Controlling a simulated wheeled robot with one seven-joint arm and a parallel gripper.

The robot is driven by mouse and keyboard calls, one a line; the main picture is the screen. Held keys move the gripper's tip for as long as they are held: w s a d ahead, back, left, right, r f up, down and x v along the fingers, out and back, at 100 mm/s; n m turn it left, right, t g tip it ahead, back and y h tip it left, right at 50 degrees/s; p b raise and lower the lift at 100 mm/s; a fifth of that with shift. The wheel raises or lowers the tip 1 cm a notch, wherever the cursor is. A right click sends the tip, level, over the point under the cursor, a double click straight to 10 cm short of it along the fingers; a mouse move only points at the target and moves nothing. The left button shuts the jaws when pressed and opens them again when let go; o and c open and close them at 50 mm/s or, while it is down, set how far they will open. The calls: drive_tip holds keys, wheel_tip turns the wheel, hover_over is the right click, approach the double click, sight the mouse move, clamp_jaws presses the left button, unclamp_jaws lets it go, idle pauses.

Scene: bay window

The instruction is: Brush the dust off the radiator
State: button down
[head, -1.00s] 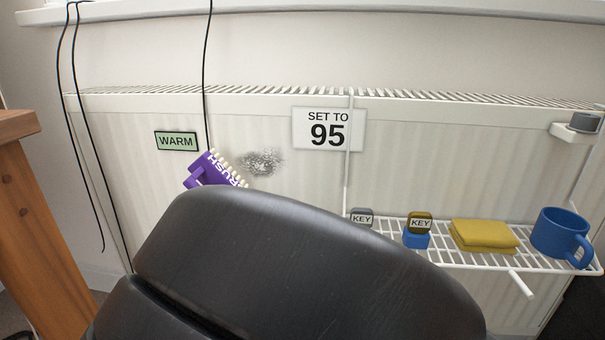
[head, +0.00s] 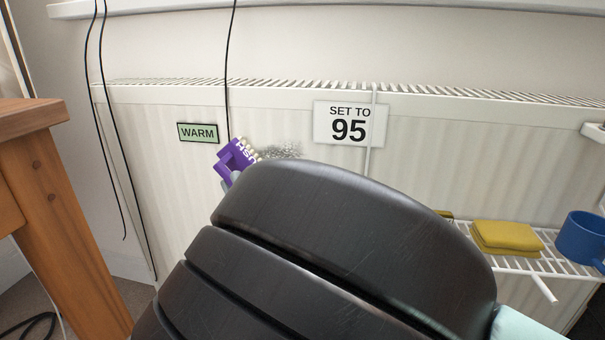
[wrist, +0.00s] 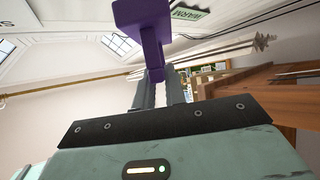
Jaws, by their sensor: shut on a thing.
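The white radiator (head: 470,150) spans the wall in the head view. A grey dust patch (head: 285,150) is on its front, between the WARM label and the SET TO 95 sign; my arm hides its lower part. A purple brush (head: 233,160) with pale bristles is tilted just left of the patch, its bristles facing the dust. I cannot tell whether they touch the panel. In the wrist view, my gripper (wrist: 161,88) is shut on the handle of the purple brush (wrist: 142,14). My arm mostly hides the gripper in the head view.
A white wire rack (head: 520,264) at right holds a yellow cloth (head: 505,236) and a blue mug (head: 582,237). Dark cords (head: 107,130) hang at left. A wooden table (head: 45,190) stands at lower left. The SET TO 95 sign (head: 350,124) is right of the dust.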

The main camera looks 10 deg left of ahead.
drive_tip(key=shift+w, duration=1)
drive_tip(key=shift+d, duration=0.15)
drive_tip(key=d+b, duration=0.1)
drive_tip(key=d, duration=0.9)
drive_tip(key=shift+s+d+b, duration=0.25)
drive_tip(key=shift+s+b, duration=0.1)
drive_tip(key=shift+s, duration=0.1)
idle(0.5)
